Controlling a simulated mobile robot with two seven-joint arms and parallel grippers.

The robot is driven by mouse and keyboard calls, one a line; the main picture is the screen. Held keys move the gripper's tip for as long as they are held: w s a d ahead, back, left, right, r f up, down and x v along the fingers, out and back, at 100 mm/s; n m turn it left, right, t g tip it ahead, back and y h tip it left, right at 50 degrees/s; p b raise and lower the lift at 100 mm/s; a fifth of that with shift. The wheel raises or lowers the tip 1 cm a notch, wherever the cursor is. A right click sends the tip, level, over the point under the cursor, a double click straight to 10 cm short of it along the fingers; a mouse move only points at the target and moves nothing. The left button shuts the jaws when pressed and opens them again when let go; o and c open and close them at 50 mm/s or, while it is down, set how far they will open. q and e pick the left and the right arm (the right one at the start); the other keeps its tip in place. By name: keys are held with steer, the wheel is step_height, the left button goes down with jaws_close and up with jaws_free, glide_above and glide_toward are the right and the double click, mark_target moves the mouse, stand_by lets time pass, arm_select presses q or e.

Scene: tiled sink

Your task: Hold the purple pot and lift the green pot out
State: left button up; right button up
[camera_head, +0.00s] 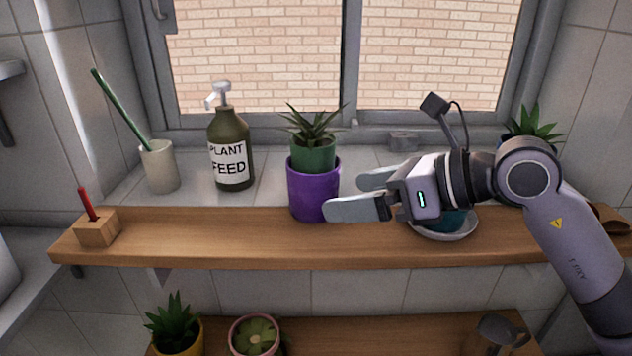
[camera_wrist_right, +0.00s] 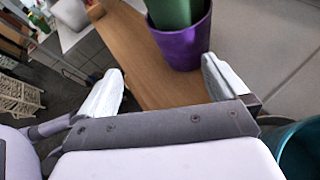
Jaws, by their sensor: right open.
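The purple pot (camera_head: 313,193) stands on the wooden shelf, near its middle. The green pot (camera_head: 314,155), with a spiky plant (camera_head: 315,124) in it, sits inside the purple pot with its upper part above the rim. My right gripper (camera_head: 342,196) is open just right of the purple pot, fingers pointing left toward it. In the right wrist view the purple pot (camera_wrist_right: 183,44) and the green pot (camera_wrist_right: 175,12) are beyond the open fingers, with nothing between the fingertips. The nearer finger overlaps the purple pot's lower right edge in the head view. My left gripper is not in view.
The wooden shelf (camera_head: 200,235) also bears a wooden block (camera_head: 97,229) with a red stick, and a saucer (camera_head: 440,234) with a teal pot under my right arm. A plant feed bottle (camera_head: 231,150) and a pale cup (camera_head: 158,166) stand behind.

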mark_target(333, 187)
steer(key=shift+w+d+r+t+h, duration=0.25)
steer(key=shift+w+d+h, duration=0.15)
steer(key=shift+w, duration=0.1)
steer(key=shift+w+d+r+t+h, duration=0.15)
steer(key=shift+w+d+r+h, duration=0.15)
steer(key=shift+w+d, duration=0.15)
steer(key=shift+w+a+f, duration=0.1)
steer(key=b+x, duration=0.2)
steer(key=x, duration=0.7)
steer(key=shift+w+a+f, duration=0.2)
steer(key=shift+a, duration=0.05)
steer(key=c, duration=0.6)
steer(key=shift+o, duration=0.2)
